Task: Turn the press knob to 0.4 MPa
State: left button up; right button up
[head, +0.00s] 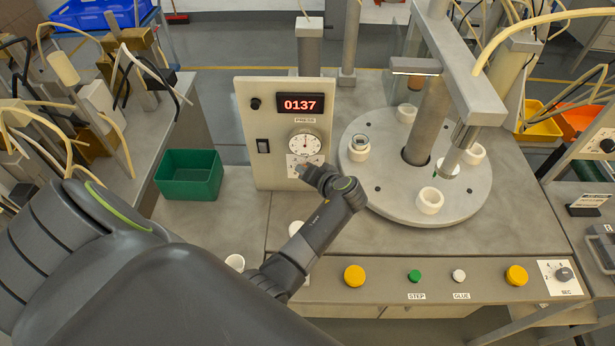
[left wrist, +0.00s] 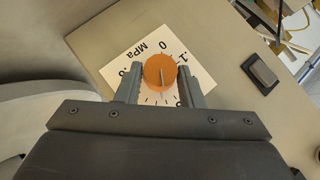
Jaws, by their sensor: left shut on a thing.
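The press knob (left wrist: 153,68) is an orange disc with a thin grey pointer line in the left wrist view. The line runs from near its middle toward the lower edge of the picture. My left gripper (left wrist: 160,78) is shut on the knob, one finger on each side. The white scale plate (left wrist: 117,70) around it shows "MPa", "0" and ".1"; other marks are partly hidden by the fingers. In the head view my left gripper (head: 308,172) covers the knob at the panel, below the round press gauge (head: 305,143). My right gripper is not in view.
A round turntable (head: 385,205) with white holders stands close on the right. A green bin (head: 189,174) is at the left. Coloured buttons line the front edge.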

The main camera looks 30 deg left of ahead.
pick_arm(q)
jog(key=shift+d+f+m+g+y+b, duration=0.15)
jog(key=shift+m+y+b, duration=0.15)
jog(key=shift+y+b, duration=0.15)
jog(key=shift+f+m+g+y+b, duration=0.1)
jog(key=shift+m+g+y+b, duration=0.05)
jog(key=shift+m+y+b, duration=0.3)
jog(key=o, duration=1)
jog(key=shift+r, duration=0.1)
